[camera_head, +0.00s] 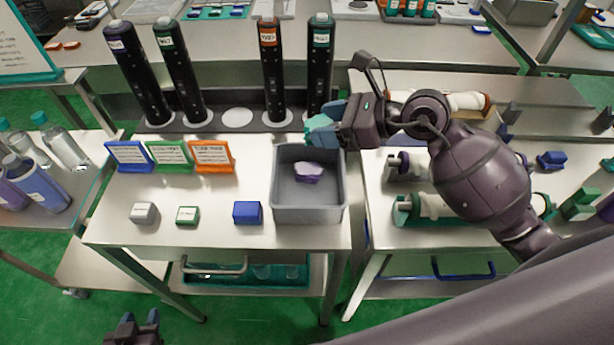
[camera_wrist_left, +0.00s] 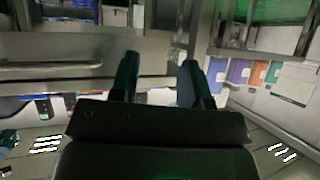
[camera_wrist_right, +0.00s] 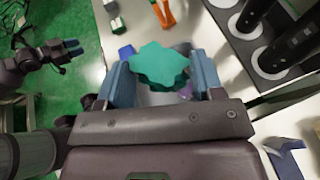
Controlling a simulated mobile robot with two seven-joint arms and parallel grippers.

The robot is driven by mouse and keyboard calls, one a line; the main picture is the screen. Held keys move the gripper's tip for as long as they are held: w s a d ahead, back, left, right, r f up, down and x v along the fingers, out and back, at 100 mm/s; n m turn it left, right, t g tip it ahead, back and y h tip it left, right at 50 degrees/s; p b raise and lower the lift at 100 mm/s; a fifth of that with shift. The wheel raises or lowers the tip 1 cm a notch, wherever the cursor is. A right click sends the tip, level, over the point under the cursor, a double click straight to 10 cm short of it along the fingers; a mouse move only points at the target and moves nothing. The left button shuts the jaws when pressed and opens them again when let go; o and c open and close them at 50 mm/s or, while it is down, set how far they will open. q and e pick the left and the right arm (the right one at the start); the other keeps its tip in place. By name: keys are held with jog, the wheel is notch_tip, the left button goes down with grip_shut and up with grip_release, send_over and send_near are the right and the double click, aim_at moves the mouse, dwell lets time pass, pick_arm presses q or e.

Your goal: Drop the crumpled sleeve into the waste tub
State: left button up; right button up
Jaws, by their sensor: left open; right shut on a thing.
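A teal crumpled sleeve (camera_head: 313,125) is held in my right gripper (camera_head: 328,127), over the back right part of the grey waste tub (camera_head: 308,214). In the right wrist view, the teal sleeve (camera_wrist_right: 158,66) sits between the two blue fingers, with the tub partly hidden below it. A lilac crumpled piece (camera_head: 309,172) lies on the tub floor. My left gripper (camera_head: 139,318) is low at the bottom left of the head view, open and empty, away from the tub.
Dark upright cylinders (camera_head: 270,70) stand behind the tub. Orange (camera_head: 212,155), green and blue label stands and small boxes (camera_head: 247,212) are left of it. A second table with rollers (camera_head: 440,206) is right, under my right arm. The table front between the small boxes is clear.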

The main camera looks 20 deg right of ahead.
jog(key=shift+s, duration=0.25)
notch_tip(320, 180, down, 6)
jog(key=b, duration=0.4)
jog(key=shift+r, duration=0.1)
jog(key=o, duration=1)
jog(key=shift+c, duration=0.2)
pick_arm(q)
jog(key=f, duration=0.1)
jog(key=s+f, duration=0.1)
jog(key=f, duration=0.3)
jog(key=shift+s+f, duration=0.15)
jog(key=shift+s, duration=0.15)
jog(key=shift+g, duration=0.3)
pick_arm(e)
jog(key=shift+d, duration=0.1)
